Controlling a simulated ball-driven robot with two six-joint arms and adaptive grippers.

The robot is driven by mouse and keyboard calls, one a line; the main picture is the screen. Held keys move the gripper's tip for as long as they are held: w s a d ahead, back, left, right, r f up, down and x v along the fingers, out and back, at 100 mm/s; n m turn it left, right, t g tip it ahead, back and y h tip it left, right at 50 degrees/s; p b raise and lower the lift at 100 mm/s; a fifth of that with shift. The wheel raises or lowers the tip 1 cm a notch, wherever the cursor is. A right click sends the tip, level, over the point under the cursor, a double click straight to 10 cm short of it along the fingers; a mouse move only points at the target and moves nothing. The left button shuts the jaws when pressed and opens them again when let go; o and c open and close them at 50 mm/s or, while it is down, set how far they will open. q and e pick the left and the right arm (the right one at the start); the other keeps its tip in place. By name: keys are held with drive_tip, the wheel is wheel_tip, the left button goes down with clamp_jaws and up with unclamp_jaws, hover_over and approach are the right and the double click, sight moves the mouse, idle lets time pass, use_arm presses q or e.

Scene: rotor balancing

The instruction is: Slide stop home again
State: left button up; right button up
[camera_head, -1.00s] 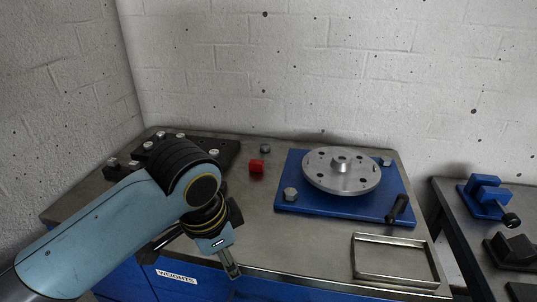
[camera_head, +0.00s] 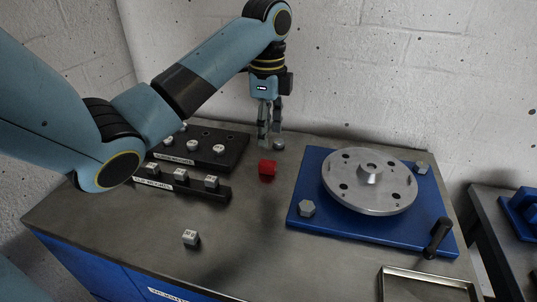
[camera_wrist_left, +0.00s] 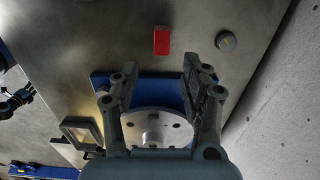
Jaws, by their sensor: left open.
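Which part is the stop I cannot tell for certain. A small red block (camera_head: 267,170) sits on the bench left of the blue base plate (camera_head: 297,232); it also shows in the wrist view (camera_wrist_left: 161,41). A small grey knob-like piece (camera_head: 278,145) stands behind it near the bench's back edge, also in the wrist view (camera_wrist_left: 227,40). A black handle (camera_head: 437,238) is at the plate's front right corner. My left gripper (camera_head: 270,142) points down at the back of the bench, close to the grey piece, open with nothing between its fingers. My right gripper is out of view.
A silver rotor disc (camera_head: 369,181) with holes sits over the blue plate, with a hex bolt (camera_head: 307,208) beside it. Black racks (camera_head: 212,146) of weights are at left, and one loose weight (camera_head: 190,238) lies in front. A metal tray (camera_head: 425,285) is at front right.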

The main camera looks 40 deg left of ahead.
use_arm(q)
hover_over(268, 162)
wheel_tip(268, 162, down, 4)
drive_tip(key=shift+s+f, duration=0.1)
wheel_tip(268, 162, down, 4)
drive_tip(key=shift+r, duration=0.2)
drive_tip(key=shift+f, duration=0.45)
clamp_jaws()
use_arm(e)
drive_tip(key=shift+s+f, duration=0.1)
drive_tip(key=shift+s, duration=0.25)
